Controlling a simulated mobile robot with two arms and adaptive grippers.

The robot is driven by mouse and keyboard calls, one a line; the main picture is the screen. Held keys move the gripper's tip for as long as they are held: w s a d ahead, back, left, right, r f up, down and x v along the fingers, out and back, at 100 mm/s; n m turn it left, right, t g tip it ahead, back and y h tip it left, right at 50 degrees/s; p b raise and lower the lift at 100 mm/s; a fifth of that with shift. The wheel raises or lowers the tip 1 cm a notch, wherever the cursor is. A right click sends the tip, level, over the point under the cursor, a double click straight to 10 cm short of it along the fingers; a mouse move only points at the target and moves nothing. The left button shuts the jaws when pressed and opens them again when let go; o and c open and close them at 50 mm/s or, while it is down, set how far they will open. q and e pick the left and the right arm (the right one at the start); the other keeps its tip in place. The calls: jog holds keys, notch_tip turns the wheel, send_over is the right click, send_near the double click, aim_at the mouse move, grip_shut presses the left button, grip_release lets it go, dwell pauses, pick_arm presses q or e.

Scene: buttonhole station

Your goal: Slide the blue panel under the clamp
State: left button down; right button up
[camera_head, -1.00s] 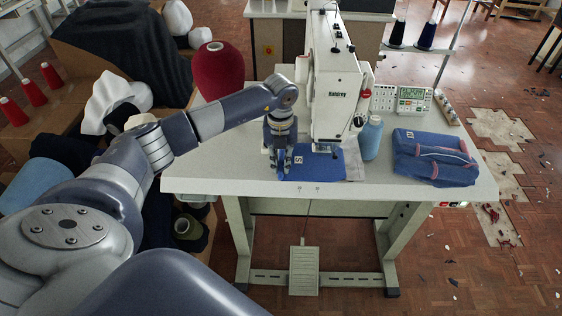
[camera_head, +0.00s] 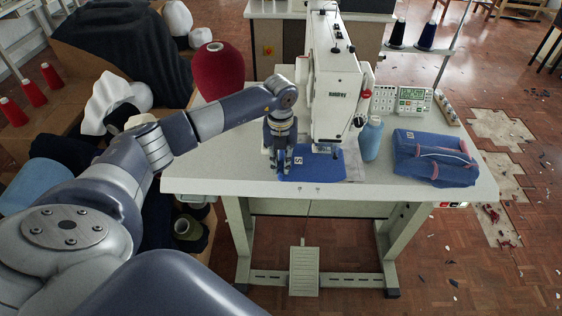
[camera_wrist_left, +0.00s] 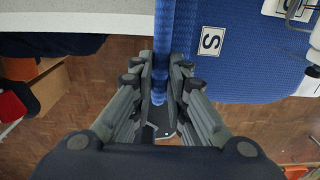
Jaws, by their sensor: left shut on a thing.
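The blue panel (camera_head: 322,170) lies flat on the white machine table, below the machine head, with a white "S" label near its left side. In the left wrist view the panel (camera_wrist_left: 250,75) fills the upper right, with a raised blue strip along its left edge. My left gripper (camera_head: 279,172) is at the panel's left edge; in the wrist view its fingers (camera_wrist_left: 160,98) are shut on that strip. The clamp (camera_head: 325,150) shows small under the machine head; part of it shows at the wrist view's upper right (camera_wrist_left: 292,10). Whether the panel is beneath it is unclear. My right gripper is out of view.
The white sewing machine (camera_head: 335,95) stands behind the panel. The table's (camera_head: 225,178) front left is clear.

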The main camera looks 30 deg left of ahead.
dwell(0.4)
pick_arm(q)
jog(key=c, duration=1.5)
grip_release()
notch_tip(320, 180, up, 12)
jog(key=shift+s+f, duration=0.1)
